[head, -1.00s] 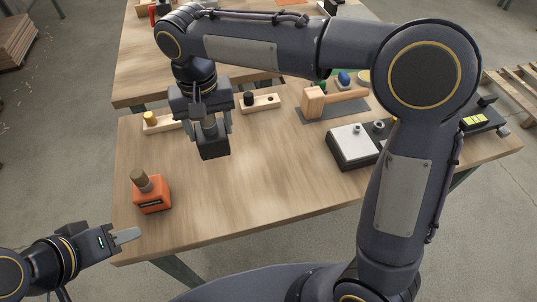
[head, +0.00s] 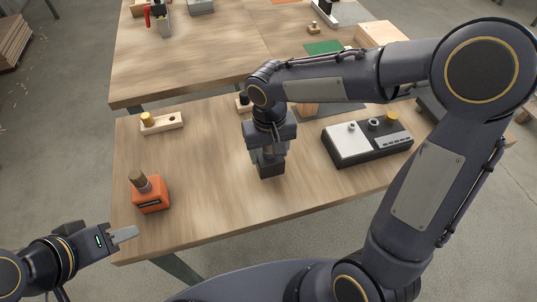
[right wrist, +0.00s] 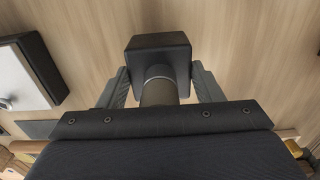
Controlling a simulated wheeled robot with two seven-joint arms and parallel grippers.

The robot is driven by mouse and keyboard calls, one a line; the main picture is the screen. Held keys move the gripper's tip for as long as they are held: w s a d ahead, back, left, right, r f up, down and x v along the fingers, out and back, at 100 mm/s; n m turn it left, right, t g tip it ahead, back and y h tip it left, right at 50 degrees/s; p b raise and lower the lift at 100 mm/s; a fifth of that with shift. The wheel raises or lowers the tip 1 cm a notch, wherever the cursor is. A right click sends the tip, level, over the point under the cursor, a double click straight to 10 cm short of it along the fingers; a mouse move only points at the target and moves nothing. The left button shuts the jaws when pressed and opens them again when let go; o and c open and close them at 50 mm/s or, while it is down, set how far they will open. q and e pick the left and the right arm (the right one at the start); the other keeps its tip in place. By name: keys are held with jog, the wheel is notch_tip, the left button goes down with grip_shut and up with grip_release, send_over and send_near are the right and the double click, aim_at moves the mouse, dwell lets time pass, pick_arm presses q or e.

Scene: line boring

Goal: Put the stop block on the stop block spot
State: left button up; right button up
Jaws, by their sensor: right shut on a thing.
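A black block (head: 269,167) with a grey round post hangs below my right gripper (head: 268,150) in the head view. The right gripper is shut on its post; in the right wrist view the post (right wrist: 158,92) sits between the two fingers and the black block (right wrist: 158,50) is beyond them. I cannot tell whether the block touches the table. No marked stop block spot can be made out for certain. My left gripper (head: 123,235) is at the lower left, off the front table's edge; only one pale finger shows clearly, and it holds nothing visible.
On the front table (head: 210,180) stand an orange block with a brown knob (head: 150,196), a wooden holder with a yellow peg (head: 161,123) and a grey-black device (head: 367,143). A grey mat (head: 340,108) lies behind my right arm. A green mat (head: 324,47) lies on the back table.

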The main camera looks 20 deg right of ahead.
jog(key=shift+a+f, duration=0.1)
jog(key=shift+f, duration=1)
jog(key=shift+f, duration=0.2)
jog(key=o, duration=1.6)
jog(key=shift+r, duration=0.1)
